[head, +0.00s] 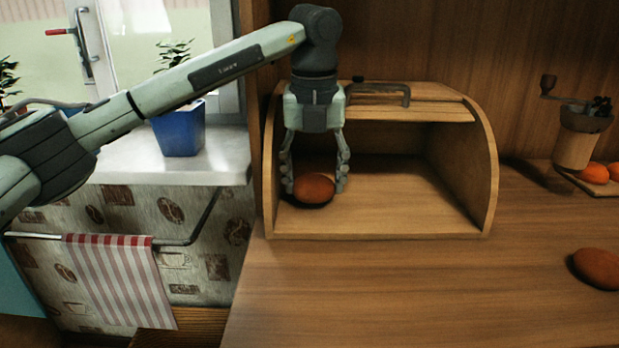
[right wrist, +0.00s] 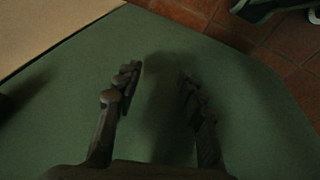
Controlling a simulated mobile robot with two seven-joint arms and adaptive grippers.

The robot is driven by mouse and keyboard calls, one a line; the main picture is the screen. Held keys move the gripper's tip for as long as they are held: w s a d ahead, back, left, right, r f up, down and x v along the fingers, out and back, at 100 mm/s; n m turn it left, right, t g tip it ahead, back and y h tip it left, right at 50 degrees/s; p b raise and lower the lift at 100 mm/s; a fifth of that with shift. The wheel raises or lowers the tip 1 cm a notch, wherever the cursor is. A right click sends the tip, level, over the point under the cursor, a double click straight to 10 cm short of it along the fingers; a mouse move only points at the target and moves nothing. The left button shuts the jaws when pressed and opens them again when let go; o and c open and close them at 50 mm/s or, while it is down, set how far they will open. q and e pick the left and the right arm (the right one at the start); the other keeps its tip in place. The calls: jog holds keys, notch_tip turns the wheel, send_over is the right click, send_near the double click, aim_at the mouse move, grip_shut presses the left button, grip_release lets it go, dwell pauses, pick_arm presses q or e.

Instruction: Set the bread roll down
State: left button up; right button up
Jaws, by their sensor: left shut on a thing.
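The bread roll (head: 313,188) is brown and round, low inside the left part of the open wooden bread box (head: 380,237). My left gripper (head: 315,180) points down with its fingers on both sides of the roll and is shut on it. The roll is at or just above the box floor; I cannot tell whether it touches. A second brown roll (head: 598,268) lies on the counter at the right. My right gripper (right wrist: 155,90) shows in the right wrist view, its fingers apart with nothing between them, over a dark green surface.
The box's handled lid (head: 380,92) is up, and the right part of its floor is clear. A coffee grinder (head: 577,135) and orange fruits (head: 595,173) stand at the right. A blue plant pot (head: 180,130) stands on the sill. The counter (head: 420,295) in front is clear.

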aim_at(315, 186)
pick_arm(q)
jog(key=shift+s+d+r, duration=0.1)
pick_arm(e)
jog(key=shift+d, duration=0.1)
pick_arm(q)
jog(key=shift+f, duration=0.25)
pick_arm(e)
jog(key=shift+r, duration=0.1)
pick_arm(q)
jog(key=shift+f+b, duration=0.4)
jog(key=shift+b, duration=0.05)
jog(key=o, duration=0.9)
jog(key=shift+c, duration=0.2)
pick_arm(e)
jog(key=shift+w+d+r, duration=0.1)
jog(key=shift+d+r, duration=0.05)
jog(key=shift+r, duration=0.8)
pick_arm(q)
jog(key=shift+r, duration=0.15)
pick_arm(e)
jog(key=shift+r, duration=0.1)
pick_arm(q)
jog(key=shift+r+p, duration=0.75)
notch_tip(315, 186, up, 11)
jog(key=s, duration=0.1)
jog(key=shift+s+r+b, duration=0.15)
jog(key=shift+s+b, duration=0.25)
jog(key=shift+b, duration=0.05)
pick_arm(e)
jog(key=shift+f, duration=0.8)
